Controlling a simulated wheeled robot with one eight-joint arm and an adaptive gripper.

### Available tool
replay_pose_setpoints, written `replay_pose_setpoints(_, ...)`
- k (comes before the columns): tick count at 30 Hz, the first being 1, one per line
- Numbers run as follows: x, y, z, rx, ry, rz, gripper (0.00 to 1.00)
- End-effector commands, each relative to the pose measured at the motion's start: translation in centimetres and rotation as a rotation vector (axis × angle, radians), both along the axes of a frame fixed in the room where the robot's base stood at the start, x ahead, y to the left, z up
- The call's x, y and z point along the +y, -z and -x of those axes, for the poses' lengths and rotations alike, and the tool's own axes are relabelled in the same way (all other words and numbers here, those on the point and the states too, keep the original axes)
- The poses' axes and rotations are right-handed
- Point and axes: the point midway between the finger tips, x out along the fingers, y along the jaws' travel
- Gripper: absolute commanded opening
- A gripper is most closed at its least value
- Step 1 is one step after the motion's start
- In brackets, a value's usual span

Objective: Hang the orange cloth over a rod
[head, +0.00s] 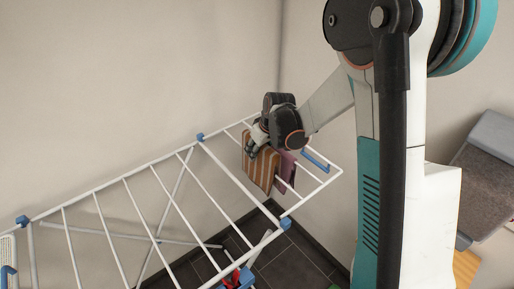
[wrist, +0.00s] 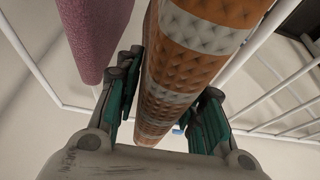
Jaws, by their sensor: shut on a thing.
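The orange cloth (head: 259,172), with pale stripes, hangs down at the right end of the white drying rack in the head view. In the wrist view the orange cloth (wrist: 190,62) runs as a rounded fold between the two teal-padded fingers. My gripper (head: 253,148) is at its top edge and is shut on it; the gripper also shows in the wrist view (wrist: 165,108). The fold hides whatever is beneath it, so I cannot tell whether a rod bears the cloth.
A purple cloth (head: 288,172) hangs just right of the orange one, and close to the left finger in the wrist view (wrist: 95,35). The rack (head: 165,162) has several bare rods to the left. A wall stands close behind it. A red item (head: 238,278) is below.

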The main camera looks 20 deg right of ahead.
Motion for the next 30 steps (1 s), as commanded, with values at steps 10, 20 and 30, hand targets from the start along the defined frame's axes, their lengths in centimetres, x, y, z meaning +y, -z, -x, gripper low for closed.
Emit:
replay_pose_setpoints(10,0.0,3.5,0.0,0.0,0.0,0.0,0.12)
replay_pose_setpoints(20,0.0,6.4,0.0,0.0,0.0,0.0,0.12)
replay_pose_setpoints(30,0.0,8.0,0.0,0.0,0.0,0.0,0.12)
